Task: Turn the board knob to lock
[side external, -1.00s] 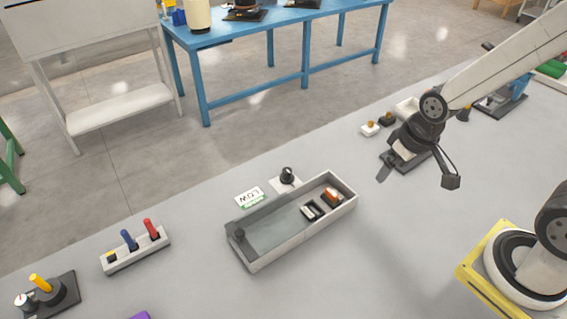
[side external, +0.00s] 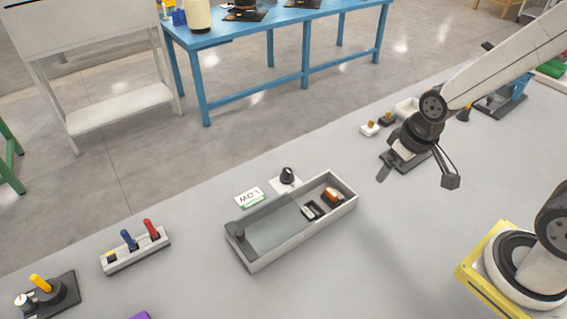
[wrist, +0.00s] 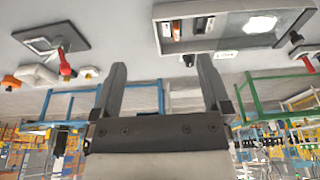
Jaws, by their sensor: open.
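A black knob (side external: 287,174) stands on a small white plate just behind a grey tray on the table. I take it to be the board knob, but no lock mark is readable. In the wrist view the knob (wrist: 188,60) shows small near the tray's edge, beyond the fingers. My gripper (wrist: 162,75) is open, with nothing between its two dark fingers. In the side view my gripper (side external: 383,172) hangs above the table, to the right of the knob and well apart from it.
The grey tray (side external: 290,245) holds small parts and has a dark knob at its left end. A label (side external: 250,197) lies beside it. A block with coloured pegs (side external: 135,252) stands at left. Small parts (side external: 370,128) sit behind my gripper.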

